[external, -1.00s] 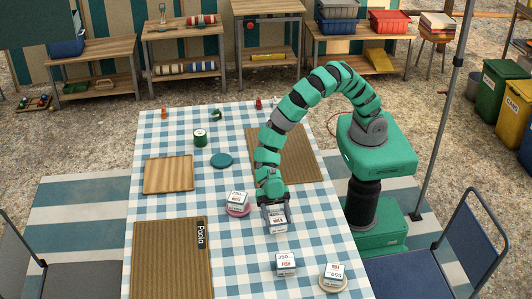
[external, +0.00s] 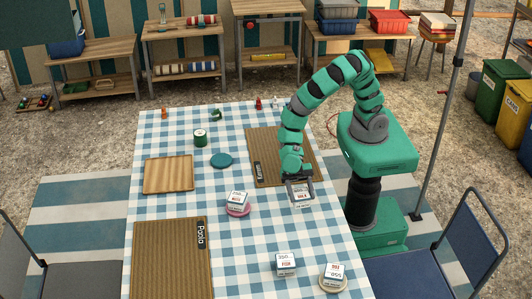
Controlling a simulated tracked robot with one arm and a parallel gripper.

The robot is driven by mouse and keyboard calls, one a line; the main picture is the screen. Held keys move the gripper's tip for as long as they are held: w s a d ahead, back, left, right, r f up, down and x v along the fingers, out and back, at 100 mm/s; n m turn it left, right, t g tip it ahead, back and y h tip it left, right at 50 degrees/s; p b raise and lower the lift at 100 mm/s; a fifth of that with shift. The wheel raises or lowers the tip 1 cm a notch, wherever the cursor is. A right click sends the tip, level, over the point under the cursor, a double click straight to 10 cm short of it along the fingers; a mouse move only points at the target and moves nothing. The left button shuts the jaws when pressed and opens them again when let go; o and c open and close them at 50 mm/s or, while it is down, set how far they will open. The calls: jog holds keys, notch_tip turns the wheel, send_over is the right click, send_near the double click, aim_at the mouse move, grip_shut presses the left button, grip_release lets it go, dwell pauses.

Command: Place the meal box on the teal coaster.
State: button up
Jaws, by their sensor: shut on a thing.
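My gripper (external: 298,192) is shut on a small white box (external: 303,200) with dark print and holds it over the right part of the table. The print is too small to read surely, so I cannot confirm it is the meal box. The teal coaster (external: 221,160) lies flat and bare on the checked cloth, to the left of and farther back than my gripper. A similar white box (external: 237,198) sits on a pink coaster (external: 239,211). Another white box (external: 286,262) stands on the cloth near the front.
A further white box (external: 334,271) sits on a beige coaster (external: 332,287) at the front right. A green tin (external: 200,137) stands just behind the teal coaster. A wooden board (external: 168,174) lies to its left, a brown mat (external: 262,145) to its right. Small figures stand along the back edge.

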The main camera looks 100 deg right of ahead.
jog(key=w+d+r+m+t+h+b, duration=0.1)
jog(key=w+d+m+t, duration=0.2)
jog(key=d, duration=0.8)
jog(key=w+d+m+t+h+b, duration=0.2)
jog(key=w+d+m+t, duration=0.15)
jog(key=d, duration=0.85)
jog(key=w+d+r+m+t+h+b, duration=0.1)
jog(key=w+d+m+t, duration=0.25)
jog(key=d, duration=0.75)
jog(key=b, duration=0.2)
send_over(221, 160)
jog(key=shift+d+f, duration=0.15)
jog(key=shift+f, duration=0.75)
jog(key=shift+f+b, duration=1)
jog(key=shift+f, duration=0.85)
jog(key=shift+r, duration=0.1)
jog(key=o, duration=1.1)
jog(key=shift+c, duration=0.2)
